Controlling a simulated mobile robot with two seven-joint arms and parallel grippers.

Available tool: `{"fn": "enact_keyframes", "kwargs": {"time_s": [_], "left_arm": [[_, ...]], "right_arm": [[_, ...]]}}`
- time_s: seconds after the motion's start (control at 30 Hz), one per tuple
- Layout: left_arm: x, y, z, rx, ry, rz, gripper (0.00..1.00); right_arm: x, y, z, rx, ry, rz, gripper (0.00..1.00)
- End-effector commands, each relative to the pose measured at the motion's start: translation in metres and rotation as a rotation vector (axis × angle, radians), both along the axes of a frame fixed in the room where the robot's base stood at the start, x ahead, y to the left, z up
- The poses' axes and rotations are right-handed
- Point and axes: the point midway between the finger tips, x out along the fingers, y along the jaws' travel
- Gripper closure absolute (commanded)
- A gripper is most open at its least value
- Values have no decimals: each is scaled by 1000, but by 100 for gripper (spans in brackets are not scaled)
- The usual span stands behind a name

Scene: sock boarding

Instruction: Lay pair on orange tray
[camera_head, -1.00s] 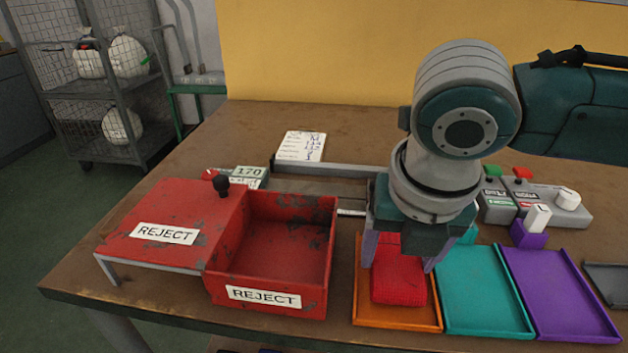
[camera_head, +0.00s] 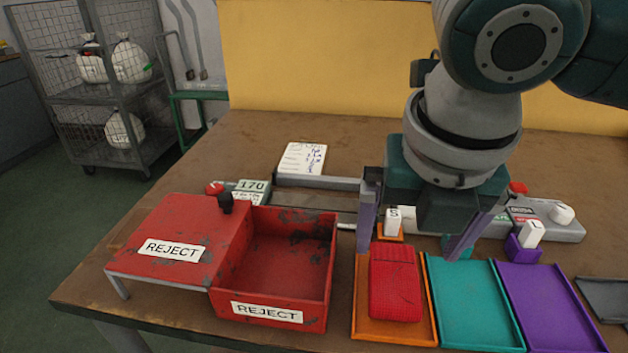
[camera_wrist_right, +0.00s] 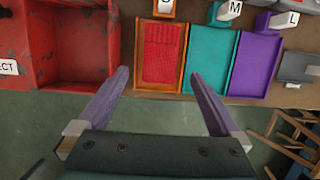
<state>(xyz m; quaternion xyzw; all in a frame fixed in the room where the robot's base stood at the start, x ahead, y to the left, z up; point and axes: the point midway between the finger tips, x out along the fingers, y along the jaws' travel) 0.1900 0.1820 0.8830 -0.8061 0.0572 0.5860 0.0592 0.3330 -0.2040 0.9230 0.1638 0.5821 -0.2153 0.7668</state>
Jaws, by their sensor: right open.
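A folded red knitted sock pair (camera_head: 396,290) lies flat on the orange tray (camera_head: 362,331). In the right wrist view the red pair (camera_wrist_right: 160,55) lies inside the rim of the orange tray (camera_wrist_right: 140,80). My right gripper (camera_head: 412,250) is open and empty, raised above the far end of the tray. Its two purple fingers are spread wide and apart from the pair; they also show in the right wrist view (camera_wrist_right: 165,85). My left gripper is in neither view.
A teal tray (camera_head: 474,305) and a purple tray (camera_head: 550,310) stand right of the orange one, both empty. Marked blocks stand behind them, including an S block (camera_head: 393,222). A red reject bin (camera_head: 286,255) stands close on the left.

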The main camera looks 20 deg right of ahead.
Motion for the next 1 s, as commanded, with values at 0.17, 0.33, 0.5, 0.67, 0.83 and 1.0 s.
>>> {"fn": "enact_keyframes", "kwargs": {"time_s": [0.17,0.33,0.5,0.67,0.83,1.0], "left_arm": [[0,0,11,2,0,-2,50],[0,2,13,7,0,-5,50],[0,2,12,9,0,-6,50],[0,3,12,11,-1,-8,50],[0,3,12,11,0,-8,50],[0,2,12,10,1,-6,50]], "right_arm": [[-7,5,32,0,-2,0,0],[-13,13,38,28,-5,-28,0],[-33,60,20,254,-40,-303,0],[-61,96,7,572,-42,-906,0],[-94,77,-9,740,-49,-1650,0],[-128,38,-23,743,-129,-2160,0]]}}
